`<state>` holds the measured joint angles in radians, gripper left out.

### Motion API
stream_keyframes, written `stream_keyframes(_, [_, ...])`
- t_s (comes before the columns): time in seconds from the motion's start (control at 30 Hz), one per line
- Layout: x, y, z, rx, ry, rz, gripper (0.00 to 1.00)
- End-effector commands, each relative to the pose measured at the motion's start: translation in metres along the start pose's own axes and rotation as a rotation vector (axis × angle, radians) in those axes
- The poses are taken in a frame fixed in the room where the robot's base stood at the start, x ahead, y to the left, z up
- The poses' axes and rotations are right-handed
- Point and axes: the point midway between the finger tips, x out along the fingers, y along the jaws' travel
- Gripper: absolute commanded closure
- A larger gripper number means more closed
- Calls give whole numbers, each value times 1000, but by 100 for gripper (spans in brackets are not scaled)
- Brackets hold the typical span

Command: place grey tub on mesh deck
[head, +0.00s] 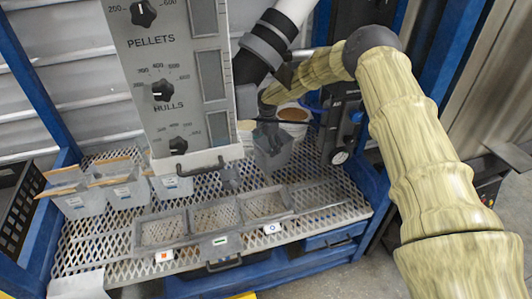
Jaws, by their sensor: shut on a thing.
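The mesh deck (105,250) is a light grey perforated metal shelf in a blue frame. A small grey tub (272,158) is upright over its back right part, right of the hopper panel. My gripper (267,126) comes down from above and is shut on the tub at its upper part. The fingertips are small and dark here. I cannot tell whether the tub's base touches the deck or hangs just above it.
The hopper panel (170,75) with dials stands left of the gripper. Several similar tubs (82,205) stand at the deck's left, some with wooden pieces. A grey three-opening frame (215,217) lies in front. A black gauge unit (345,125) is close on the right.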

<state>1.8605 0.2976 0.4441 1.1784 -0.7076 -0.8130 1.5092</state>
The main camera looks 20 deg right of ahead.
Motion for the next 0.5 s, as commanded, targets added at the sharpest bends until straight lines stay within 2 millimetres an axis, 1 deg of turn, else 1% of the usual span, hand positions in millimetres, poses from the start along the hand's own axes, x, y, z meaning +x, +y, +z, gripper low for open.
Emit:
stream_keyframes(0.3, [34, 2, 0, 0, -1, 1, 51])
stream_keyframes(0.4, [39, 2, 0, 0, 0, 0, 51])
stream_keyframes(0.5, [40, 2, 0, 0, 0, 0, 51])
